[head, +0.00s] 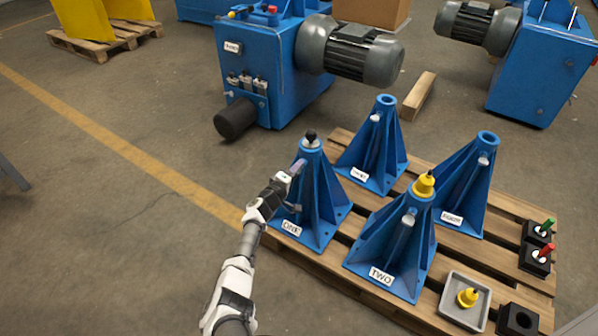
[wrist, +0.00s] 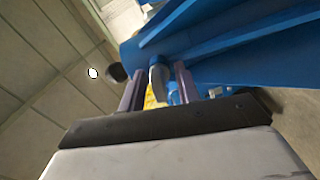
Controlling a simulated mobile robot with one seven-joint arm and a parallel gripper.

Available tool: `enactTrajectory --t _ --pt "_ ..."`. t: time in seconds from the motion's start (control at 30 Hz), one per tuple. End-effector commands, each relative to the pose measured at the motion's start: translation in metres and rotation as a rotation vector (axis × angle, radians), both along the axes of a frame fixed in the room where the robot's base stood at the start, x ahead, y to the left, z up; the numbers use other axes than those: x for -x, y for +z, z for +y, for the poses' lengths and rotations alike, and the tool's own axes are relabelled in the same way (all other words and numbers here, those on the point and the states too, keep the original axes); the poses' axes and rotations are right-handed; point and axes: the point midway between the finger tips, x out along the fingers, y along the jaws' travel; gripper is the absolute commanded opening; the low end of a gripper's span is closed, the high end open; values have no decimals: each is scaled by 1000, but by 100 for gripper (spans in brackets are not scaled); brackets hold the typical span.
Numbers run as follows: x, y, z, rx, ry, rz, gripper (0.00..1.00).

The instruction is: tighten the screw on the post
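The blue post marked ONE (head: 318,195) stands at the front left of the pallet, with a grey collar and black knob (head: 311,137) on top. My gripper (head: 297,168) is at the upper left side of this post. In the wrist view the post (wrist: 225,40) extends to the right, and its dark knob (wrist: 116,72) shows at the left. In the head view my gripper hides this screw.
Post TWO (head: 390,250), with a yellow plug (head: 424,186), and two open-topped posts (head: 372,150) (head: 462,190) share the wooden pallet (head: 285,243). A grey tray (head: 450,309) and black holders (head: 535,260) are at right. A blue motor unit (head: 262,70) stands behind.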

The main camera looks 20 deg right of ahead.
Motion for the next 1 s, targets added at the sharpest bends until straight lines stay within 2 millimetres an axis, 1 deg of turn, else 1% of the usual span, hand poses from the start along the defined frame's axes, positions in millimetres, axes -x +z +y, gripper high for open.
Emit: enactTrajectory --t 0.07,0.2,0.5,0.57,0.77,1.0 --pt "-4 -1 -7 0 -1 -1 33" --pt "-8 0 -12 1 0 0 33" --pt "-9 1 -12 2 1 0 33" --pt "-9 1 -12 2 1 0 26" --pt "-9 1 -12 2 1 0 0" --pt "-9 1 -12 -2 0 -4 0"
